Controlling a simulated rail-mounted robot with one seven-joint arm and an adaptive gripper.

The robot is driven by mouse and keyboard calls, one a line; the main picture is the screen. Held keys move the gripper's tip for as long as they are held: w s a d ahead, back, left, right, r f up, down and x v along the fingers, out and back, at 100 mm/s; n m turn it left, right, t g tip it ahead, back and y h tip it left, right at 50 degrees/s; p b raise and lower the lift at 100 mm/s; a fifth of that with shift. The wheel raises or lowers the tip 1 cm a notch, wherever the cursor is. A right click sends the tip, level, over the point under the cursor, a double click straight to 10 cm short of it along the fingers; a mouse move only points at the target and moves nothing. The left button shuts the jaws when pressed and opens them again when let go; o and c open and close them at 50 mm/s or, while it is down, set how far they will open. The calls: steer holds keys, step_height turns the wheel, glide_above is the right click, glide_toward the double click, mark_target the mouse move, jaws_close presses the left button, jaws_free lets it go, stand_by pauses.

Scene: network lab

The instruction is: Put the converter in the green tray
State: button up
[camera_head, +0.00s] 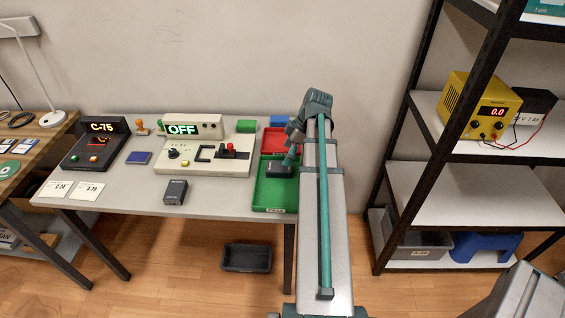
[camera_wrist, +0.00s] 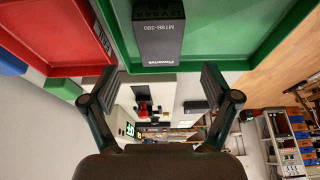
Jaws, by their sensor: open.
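A dark box marked "MTBB-380" and "Powertek", which may be the converter (camera_wrist: 158,38), is inside the green tray (camera_wrist: 225,60) in the wrist view. In the head view the dark box (camera_head: 279,171) shows in the upper part of the green tray (camera_head: 272,195). My gripper (camera_wrist: 160,88) is open, its two fingers spread apart with nothing between them, close to the box. In the head view my gripper (camera_head: 291,158) is small and partly hidden by my arm. A second dark box (camera_head: 175,191) stands on the table left of the tray; its label is unreadable.
A red tray (camera_head: 272,139) adjoins the green tray's far side. Left of them is a cream control panel (camera_head: 190,160) with an "OFF" display and a red-topped lever. A dark console (camera_head: 93,146) showing "C-75" stands further left. Black shelving (camera_head: 440,105) stands at the right.

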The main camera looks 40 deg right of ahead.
steer(key=v, duration=0.4)
steer(key=shift+r, duration=0.1)
stand_by(0.4)
